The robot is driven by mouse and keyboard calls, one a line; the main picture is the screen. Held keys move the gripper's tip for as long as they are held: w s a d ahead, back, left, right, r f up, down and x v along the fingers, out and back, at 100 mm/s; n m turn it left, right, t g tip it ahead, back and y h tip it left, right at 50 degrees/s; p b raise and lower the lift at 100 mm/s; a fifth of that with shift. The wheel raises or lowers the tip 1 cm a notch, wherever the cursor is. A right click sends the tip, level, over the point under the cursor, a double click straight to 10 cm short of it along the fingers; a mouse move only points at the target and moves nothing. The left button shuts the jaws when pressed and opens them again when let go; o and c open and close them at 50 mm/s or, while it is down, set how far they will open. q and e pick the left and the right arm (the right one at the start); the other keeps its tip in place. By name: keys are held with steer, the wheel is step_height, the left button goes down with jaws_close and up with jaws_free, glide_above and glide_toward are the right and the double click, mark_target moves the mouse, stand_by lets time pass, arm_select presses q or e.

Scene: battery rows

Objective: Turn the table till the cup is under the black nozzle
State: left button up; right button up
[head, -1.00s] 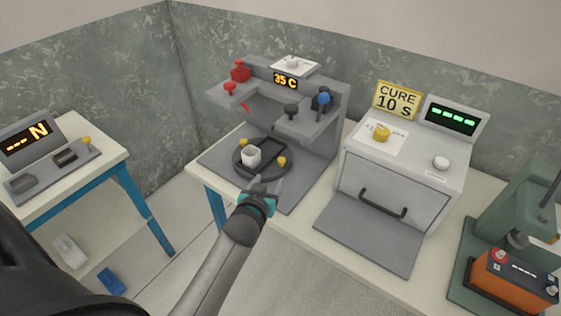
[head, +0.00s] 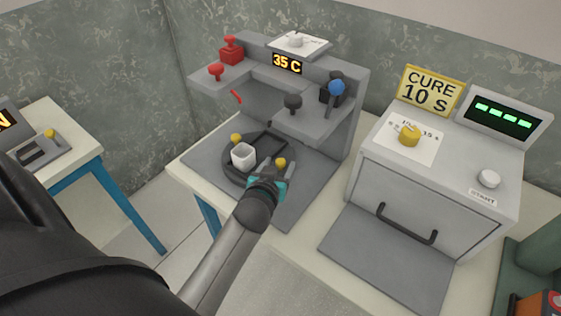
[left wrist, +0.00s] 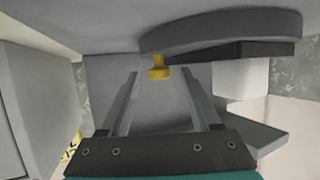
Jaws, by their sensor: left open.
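The round dark turntable (head: 232,178) sits on the grey base of the dispensing machine, with two yellow knobs on its rim. The white cup (head: 243,155) stands upright on its left part; it also shows at the right in the left wrist view (left wrist: 240,80). My left gripper (head: 275,174) is open at the right yellow knob (head: 281,162). In the left wrist view this knob (left wrist: 159,68) lies between the fingertips; contact is unclear.
The machine carries red parts (head: 230,50), a blue-topped lever (head: 336,88) and a "35 C" display (head: 287,63). A grey oven (head: 425,190) with handle and dials stands close on the right. Another table (head: 60,150) is at the left.

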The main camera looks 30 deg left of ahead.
arm_select(q)
jaws_close()
stand_by(0.6)
stand_by(0.9)
